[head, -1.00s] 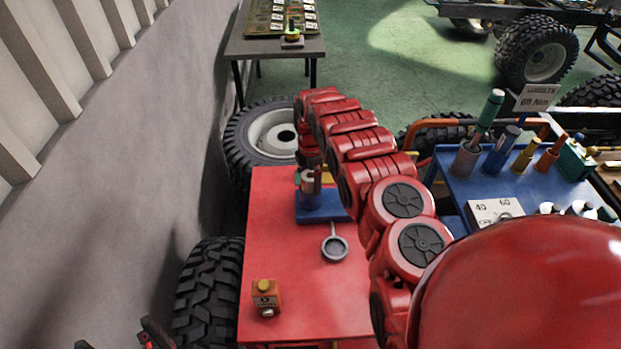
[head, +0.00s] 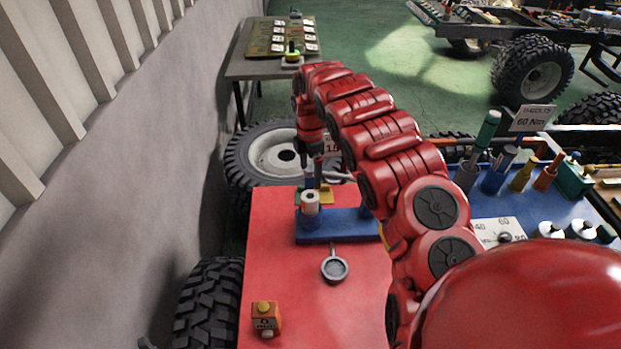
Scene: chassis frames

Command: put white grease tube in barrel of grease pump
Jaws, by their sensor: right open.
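The white grease tube (head: 310,200) stands upright, its pale upper end showing above a blue-grey barrel (head: 310,222) on a blue base (head: 340,228). It appears to sit inside this barrel, but I cannot tell how deep. My right gripper (head: 314,174) is open, just above and behind the tube. It appears clear of the tube, its fingers small and partly blended with things behind. My left gripper is not in view.
The base stands on a red table top (head: 280,265). A round grey cup with a handle (head: 334,268) and an orange-yellow box (head: 265,316) lie nearer. A blue bench (head: 535,222) with tools and bottles is at right. A grey wall is at left.

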